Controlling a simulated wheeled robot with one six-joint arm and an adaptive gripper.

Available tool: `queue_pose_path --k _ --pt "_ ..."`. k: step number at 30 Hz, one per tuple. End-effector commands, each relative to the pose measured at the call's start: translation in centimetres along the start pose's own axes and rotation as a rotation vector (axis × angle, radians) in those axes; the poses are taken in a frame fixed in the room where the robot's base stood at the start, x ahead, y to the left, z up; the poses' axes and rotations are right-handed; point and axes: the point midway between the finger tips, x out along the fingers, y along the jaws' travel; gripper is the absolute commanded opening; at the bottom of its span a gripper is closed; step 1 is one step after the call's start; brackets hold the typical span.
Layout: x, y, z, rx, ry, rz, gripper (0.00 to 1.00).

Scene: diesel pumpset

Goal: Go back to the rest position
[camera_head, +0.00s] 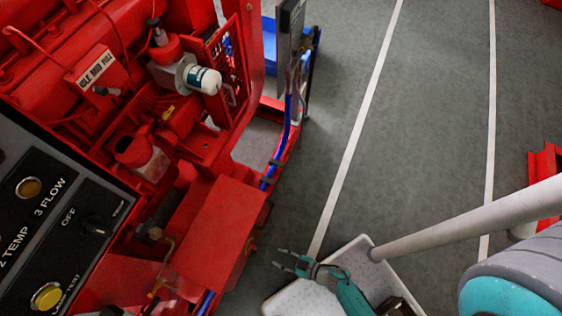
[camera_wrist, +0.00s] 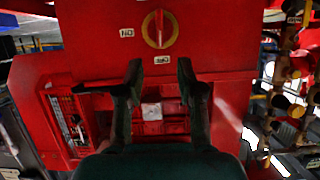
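My gripper (camera_head: 278,258) is in the lower middle of the head view, just right of the red pumpset (camera_head: 214,222). Its two fingers point left toward the pumpset's red box-like part, with floor showing around the tips. In the wrist view my gripper (camera_wrist: 160,70) has its dark fingers spread apart with nothing between them. Whether the fingertips touch the panel cannot be told from the wrist view.
A control panel (camera_head: 62,222) with knobs fills the lower left of the head view. A white-ended cylinder (camera_head: 203,79) stands out from the engine. Blue hose (camera_head: 284,130) runs along the pumpset's right side.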

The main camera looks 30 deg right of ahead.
Motion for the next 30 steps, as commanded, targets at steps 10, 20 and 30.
queue_pose_path --k 10,20,30 --pt "-0.3 0.0 -0.3 -0.004 0.004 0.011 0.38" --pt "-7.6 1.1 -8.4 -0.046 0.086 0.252 0.38" --pt "-18.7 2.4 -21.0 0.001 0.131 0.488 0.38"
